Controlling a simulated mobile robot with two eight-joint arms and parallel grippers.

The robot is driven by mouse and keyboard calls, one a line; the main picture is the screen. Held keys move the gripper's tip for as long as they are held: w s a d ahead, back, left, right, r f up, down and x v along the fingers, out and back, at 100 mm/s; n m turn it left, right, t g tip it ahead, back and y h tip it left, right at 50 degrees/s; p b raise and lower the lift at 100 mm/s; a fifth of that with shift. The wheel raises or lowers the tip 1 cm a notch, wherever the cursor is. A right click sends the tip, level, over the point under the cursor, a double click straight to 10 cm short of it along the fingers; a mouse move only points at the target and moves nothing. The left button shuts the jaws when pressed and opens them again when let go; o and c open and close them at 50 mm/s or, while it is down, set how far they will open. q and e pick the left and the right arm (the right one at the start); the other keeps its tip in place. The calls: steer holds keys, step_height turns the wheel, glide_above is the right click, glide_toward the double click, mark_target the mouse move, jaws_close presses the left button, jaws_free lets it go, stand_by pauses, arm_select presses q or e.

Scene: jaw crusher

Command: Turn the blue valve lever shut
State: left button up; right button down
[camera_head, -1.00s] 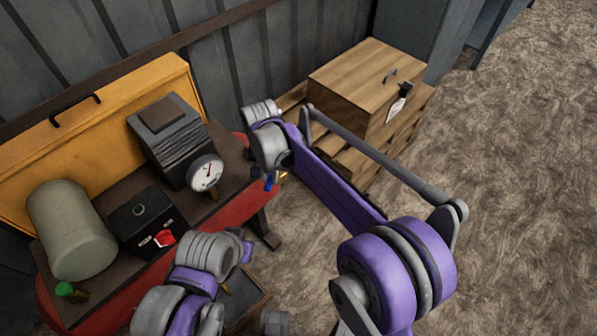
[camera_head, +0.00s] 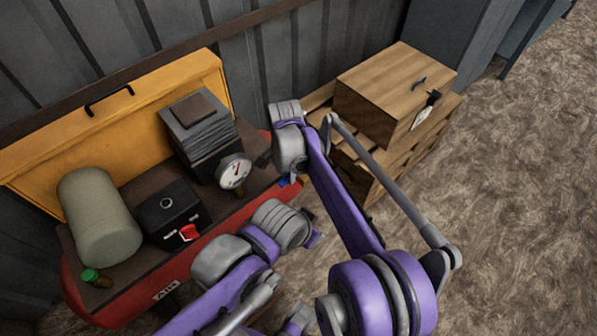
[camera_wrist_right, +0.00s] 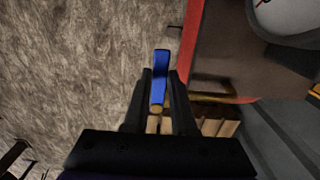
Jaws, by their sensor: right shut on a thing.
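The blue valve lever (camera_wrist_right: 161,68) shows in the right wrist view as a narrow upright bar with a brass-coloured end below it. My right gripper (camera_wrist_right: 160,78) has its dark fingers on both sides of the lever and is shut on it. In the head view a small piece of blue (camera_head: 284,182) shows below my right wrist, at the right end of the red compressor tank (camera_head: 228,228). My right wrist hides most of the lever and valve there. My left arm crosses the bottom of the head view, and I cannot make out its gripper.
A pressure gauge (camera_head: 234,171), a black box with a red switch (camera_head: 188,232) and a grey-green cylinder (camera_head: 98,222) stand on the tank. A wooden crate (camera_head: 392,92) stands right of my right wrist. Open ground lies at right.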

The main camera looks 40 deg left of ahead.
stand_by(0.3)
steer(key=c, duration=0.7)
jaws_free()
steer(key=shift+r, duration=0.1)
step_height(320, 180, up, 11)
steer(key=shift+f+p, duration=0.15)
steer(key=shift+p, duration=0.3)
